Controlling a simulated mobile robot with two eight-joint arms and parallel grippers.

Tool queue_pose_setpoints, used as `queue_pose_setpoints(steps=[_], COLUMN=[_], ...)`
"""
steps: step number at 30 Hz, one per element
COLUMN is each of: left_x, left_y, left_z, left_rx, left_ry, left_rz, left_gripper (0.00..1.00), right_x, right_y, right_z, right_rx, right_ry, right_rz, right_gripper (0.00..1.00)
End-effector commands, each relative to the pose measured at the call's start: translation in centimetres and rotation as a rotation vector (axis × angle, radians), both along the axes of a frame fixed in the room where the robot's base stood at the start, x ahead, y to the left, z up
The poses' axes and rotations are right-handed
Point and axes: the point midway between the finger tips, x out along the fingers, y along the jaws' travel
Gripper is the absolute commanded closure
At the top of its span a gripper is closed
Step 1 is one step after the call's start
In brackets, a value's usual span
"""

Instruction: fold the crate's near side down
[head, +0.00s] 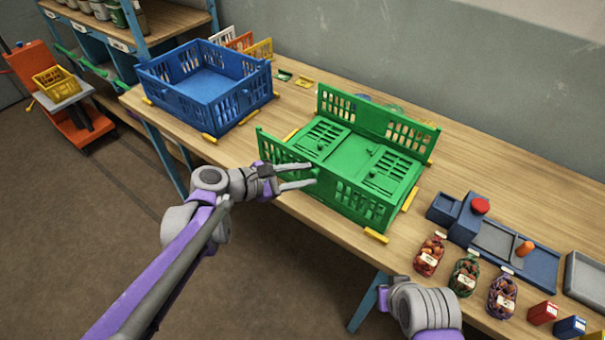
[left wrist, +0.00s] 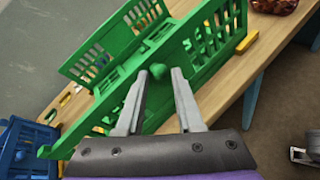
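The green crate (head: 372,217) stands on the workbench. Its far side (head: 365,113) is upright, and its two short sides lie folded flat inside. Its near side (head: 343,197) still stands up, with a small green knob (head: 314,171) near the middle of its top edge. My left gripper (head: 312,176) is open at this knob. In the left wrist view the knob (left wrist: 158,70) shows at the fingertips, between the two spread fingers; I cannot tell whether they touch it. My right arm (head: 425,306) is low at the bench's front edge; its fingers cannot be made out.
A blue crate (head: 215,112) stands open to the left. Yellow blocks (head: 376,235) sit around the green crate.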

Motion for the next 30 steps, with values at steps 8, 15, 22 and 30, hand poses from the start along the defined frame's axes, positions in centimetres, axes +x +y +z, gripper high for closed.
queue_pose_setpoints(steps=[8, 15, 22, 30], left_x=[-0.02, -0.03, -0.03, -0.02], left_y=[0.02, 0.03, 0.03, 0.03], left_z=[0.01, 0.01, 0.01, 0.01], left_rx=[0.000, 0.000, 0.000, 0.000], left_ry=[0.000, 0.000, 0.000, 0.000], left_rz=[0.000, 0.000, 0.000, 0.000], left_gripper=[1.00, 1.00, 1.00, 1.00], right_x=[0.00, 0.00, 0.00, 0.00], right_y=[0.00, 0.00, 0.00, 0.00], right_z=[0.00, 0.00, 0.00, 0.00], right_rx=[0.000, 0.000, 0.000, 0.000], right_ry=[0.000, 0.000, 0.000, 0.000], right_rz=[0.000, 0.000, 0.000, 0.000], right_gripper=[1.00, 1.00, 1.00, 1.00])
